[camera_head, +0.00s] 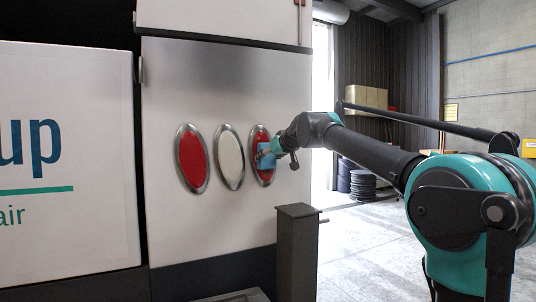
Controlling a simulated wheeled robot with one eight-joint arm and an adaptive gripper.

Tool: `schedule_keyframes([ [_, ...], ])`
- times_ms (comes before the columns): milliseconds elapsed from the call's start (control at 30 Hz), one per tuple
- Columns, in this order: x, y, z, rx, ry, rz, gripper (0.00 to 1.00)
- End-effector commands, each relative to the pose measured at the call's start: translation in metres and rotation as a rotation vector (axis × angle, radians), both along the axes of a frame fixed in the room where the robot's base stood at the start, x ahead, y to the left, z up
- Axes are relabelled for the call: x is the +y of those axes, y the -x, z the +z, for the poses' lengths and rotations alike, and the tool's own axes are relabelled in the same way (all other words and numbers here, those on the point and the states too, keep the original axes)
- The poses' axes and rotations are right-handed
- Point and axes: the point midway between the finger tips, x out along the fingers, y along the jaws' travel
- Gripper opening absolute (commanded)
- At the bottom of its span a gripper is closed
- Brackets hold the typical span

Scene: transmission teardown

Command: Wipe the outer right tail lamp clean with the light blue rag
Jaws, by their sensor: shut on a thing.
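Three oval lamps with metal rims are set in a row in a pale panel. The outer right tail lamp (259,137) is red and partly covered by my gripper and the rag. The light blue rag (266,158) shows as a small patch over the middle of this lamp. My gripper (267,151) is shut on the rag and appears to be against or very close to the lamp face; contact cannot be told for sure. The middle lamp (230,157) is white, and the left lamp (191,158) is red.
A dark grey post (296,255) stands in front of the panel, below my gripper. A white box side with lettering (65,165) is at the left. Stacked tyres (362,186) and shelves lie far back right. The floor (365,240) at the right is open.

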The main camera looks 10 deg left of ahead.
Motion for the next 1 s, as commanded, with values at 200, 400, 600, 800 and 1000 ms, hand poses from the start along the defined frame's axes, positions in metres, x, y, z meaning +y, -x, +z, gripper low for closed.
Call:
schedule_keyframes([
  [200, -0.001, -0.003, -0.017, 0.000, 0.000, 0.000, 0.32],
  [400, -0.002, -0.004, -0.023, 0.000, 0.000, 0.000, 0.32],
  [600, -0.004, -0.004, -0.036, 0.001, -0.001, 0.000, 0.32],
  [800, -0.007, -0.005, -0.051, 0.001, -0.001, 0.000, 0.32],
  [1000, -0.007, -0.005, -0.056, 0.000, 0.000, 0.000, 0.32],
])
